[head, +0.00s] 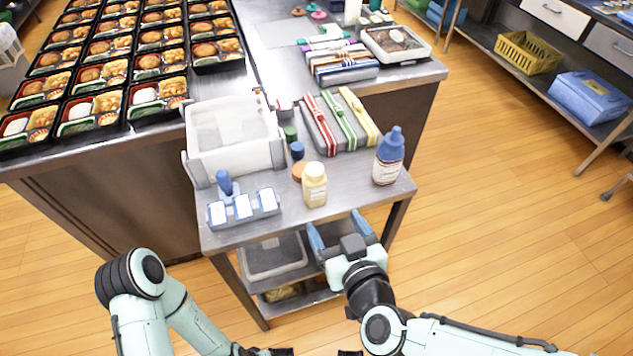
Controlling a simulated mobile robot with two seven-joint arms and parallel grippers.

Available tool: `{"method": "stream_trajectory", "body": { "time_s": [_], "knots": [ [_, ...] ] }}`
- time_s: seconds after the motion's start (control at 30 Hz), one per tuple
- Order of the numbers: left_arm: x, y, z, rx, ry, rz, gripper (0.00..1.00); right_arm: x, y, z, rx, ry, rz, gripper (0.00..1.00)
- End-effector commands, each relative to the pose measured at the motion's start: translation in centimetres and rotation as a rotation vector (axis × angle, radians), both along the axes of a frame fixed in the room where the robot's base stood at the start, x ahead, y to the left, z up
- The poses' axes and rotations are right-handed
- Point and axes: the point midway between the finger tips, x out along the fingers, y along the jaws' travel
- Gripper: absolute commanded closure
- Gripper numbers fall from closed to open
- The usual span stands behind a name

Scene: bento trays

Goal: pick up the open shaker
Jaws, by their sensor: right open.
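A small cream-coloured shaker (314,186) with a white label stands upright near the front edge of the steel cart top (345,205). Its top is pale and has no coloured cap that I can make out.
A blue-capped bottle (389,158) stands right of the shaker. A rack with white-labelled pieces (243,207) is on the left, with a white bin (195,165) behind it. Striped boxes (340,122) lie behind. Bento trays (92,111) fill the left table. Floor at right is clear.

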Motion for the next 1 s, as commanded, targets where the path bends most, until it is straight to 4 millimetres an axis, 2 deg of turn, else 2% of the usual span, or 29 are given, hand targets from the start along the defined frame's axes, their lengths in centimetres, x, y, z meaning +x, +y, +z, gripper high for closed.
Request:
{"method": "stream_trajectory", "body": {
  "time_s": [0.13, 0.3, 0.5, 0.77, 1.0],
  "knots": [
    [-0.7, -0.1, 2.0, -0.006, 0.022, -0.007, 0.57, 1.0, 0.3, 0.3, -0.010, 0.000, -0.004, 0.20],
    [-2.0, -0.4, 4.1, -0.017, 0.064, -0.018, 0.57, 2.3, 0.8, -0.2, -0.005, 0.001, 0.002, 0.20],
    [-2.0, -0.4, 3.0, -0.016, 0.061, -0.017, 0.57, 5.8, 1.9, -1.9, -0.001, 0.000, 0.001, 0.20],
    [-1.8, -0.4, 2.8, -0.016, 0.056, -0.016, 0.57, 7.6, 2.5, -2.4, 0.000, -0.001, 0.002, 0.20],
    [-1.7, -0.4, 2.5, -0.015, 0.051, -0.015, 0.57, 10.9, 3.3, -3.3, 0.000, -0.002, 0.002, 0.20]
  ]
}}
